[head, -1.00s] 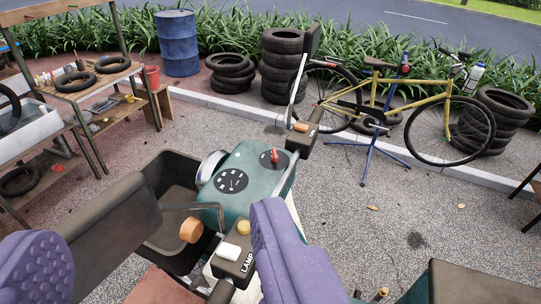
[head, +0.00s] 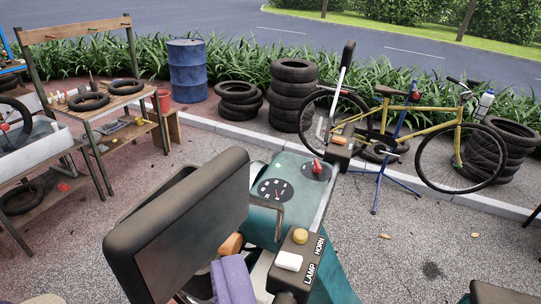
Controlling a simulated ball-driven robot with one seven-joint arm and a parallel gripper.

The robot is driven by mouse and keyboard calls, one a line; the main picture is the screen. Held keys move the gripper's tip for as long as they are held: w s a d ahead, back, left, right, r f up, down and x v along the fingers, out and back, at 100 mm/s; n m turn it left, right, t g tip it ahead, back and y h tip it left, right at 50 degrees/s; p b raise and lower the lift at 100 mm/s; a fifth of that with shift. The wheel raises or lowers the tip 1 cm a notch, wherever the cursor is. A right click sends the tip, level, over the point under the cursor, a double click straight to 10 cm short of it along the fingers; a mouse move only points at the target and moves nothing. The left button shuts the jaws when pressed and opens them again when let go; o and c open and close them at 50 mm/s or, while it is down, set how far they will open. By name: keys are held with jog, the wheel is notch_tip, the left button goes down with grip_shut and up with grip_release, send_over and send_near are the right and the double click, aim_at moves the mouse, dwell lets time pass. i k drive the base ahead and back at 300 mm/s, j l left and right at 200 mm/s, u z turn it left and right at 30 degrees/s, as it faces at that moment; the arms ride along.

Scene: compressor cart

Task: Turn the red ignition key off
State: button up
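The red ignition key (head: 317,166) stands in a round black switch plate on the teal dash panel (head: 262,222) of a scooter-like vehicle. A gauge with a white-marked dial (head: 275,190) sits next to it on the left. My gripper (head: 233,282) shows only as purple finger pads at the bottom edge, below and left of the key and apart from it. A large black mirror-like part (head: 180,225) stands beside the pads at the left and may hide some of the gripper. The gap between the fingers cannot be made out.
A handlebar control box (head: 298,255) marked LAMP and HORN is right of my gripper. Another mirror (head: 346,60) rises beyond the key. Behind are stacked tyres (head: 292,95), a blue barrel (head: 187,70), a yellow bicycle (head: 440,130) and a shelf bench (head: 85,115). Open pavement lies right.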

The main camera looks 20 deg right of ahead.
aim_at(317, 168)
jog(key=i+j, duration=0.55)
jog(key=i, duration=0.55)
